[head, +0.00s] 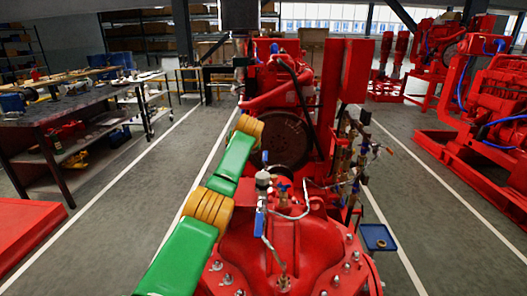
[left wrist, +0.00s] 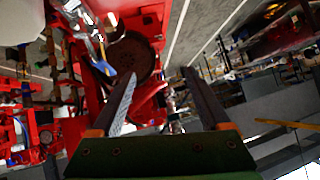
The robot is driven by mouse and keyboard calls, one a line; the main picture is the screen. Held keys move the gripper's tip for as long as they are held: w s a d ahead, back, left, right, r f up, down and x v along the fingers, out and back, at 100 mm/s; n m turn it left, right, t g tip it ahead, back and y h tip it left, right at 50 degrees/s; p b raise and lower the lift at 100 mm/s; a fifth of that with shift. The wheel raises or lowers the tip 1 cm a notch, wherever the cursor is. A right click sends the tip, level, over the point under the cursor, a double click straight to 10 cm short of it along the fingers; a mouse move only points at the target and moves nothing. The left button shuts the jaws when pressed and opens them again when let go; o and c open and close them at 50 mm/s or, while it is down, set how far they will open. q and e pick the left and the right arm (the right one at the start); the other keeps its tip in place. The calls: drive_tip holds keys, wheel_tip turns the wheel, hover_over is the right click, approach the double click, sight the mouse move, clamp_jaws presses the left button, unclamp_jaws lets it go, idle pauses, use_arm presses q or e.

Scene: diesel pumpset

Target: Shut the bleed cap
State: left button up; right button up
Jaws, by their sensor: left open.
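On the red pump casing (head: 330,235) in the head view stands a grey domed fitting (head: 263,180) with a blue lever (head: 260,222) below it. A brass valve with a blue handle (head: 284,187) stands just right of it. I cannot tell for sure which part is the bleed cap. My left arm reaches in from the lower left beside the pump; its gripper is not clear there. In the left wrist view my left gripper (left wrist: 160,74) has its fingers wide apart with nothing held. A blue handle (left wrist: 104,68) shows left of the fingers. My right gripper is not seen.
A blue tray (head: 378,246) with a ring in it sits at the pump's right. Pipes and gauges (head: 345,165) rise behind it. The red engine (head: 290,90) stands behind the pump. A workbench (head: 75,110) is at the left. Floor lanes on both sides are clear.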

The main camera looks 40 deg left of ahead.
sight(263, 175)
use_arm(q)
drive_tip(key=s+d+r+n+g+h+p, duration=0.1)
drive_tip(key=s+d+r+n+g+h, duration=0.15)
drive_tip(key=d, duration=0.45)
drive_tip(key=s+d+r+n+g+h+p, duration=0.1)
drive_tip(key=s+d+r+n+g+h, duration=0.15)
drive_tip(key=d, duration=0.55)
drive_tip(key=shift+m+t, duration=0.4)
drive_tip(key=shift+t, duration=0.1)
drive_tip(key=x, duration=0.6)
drive_tip(key=shift+w+a+f, duration=0.15)
drive_tip(key=shift+w+a, duration=0.2)
drive_tip(key=shift+a, duration=0.05)
drive_tip(key=shift+f, duration=0.3)
clamp_jaws()
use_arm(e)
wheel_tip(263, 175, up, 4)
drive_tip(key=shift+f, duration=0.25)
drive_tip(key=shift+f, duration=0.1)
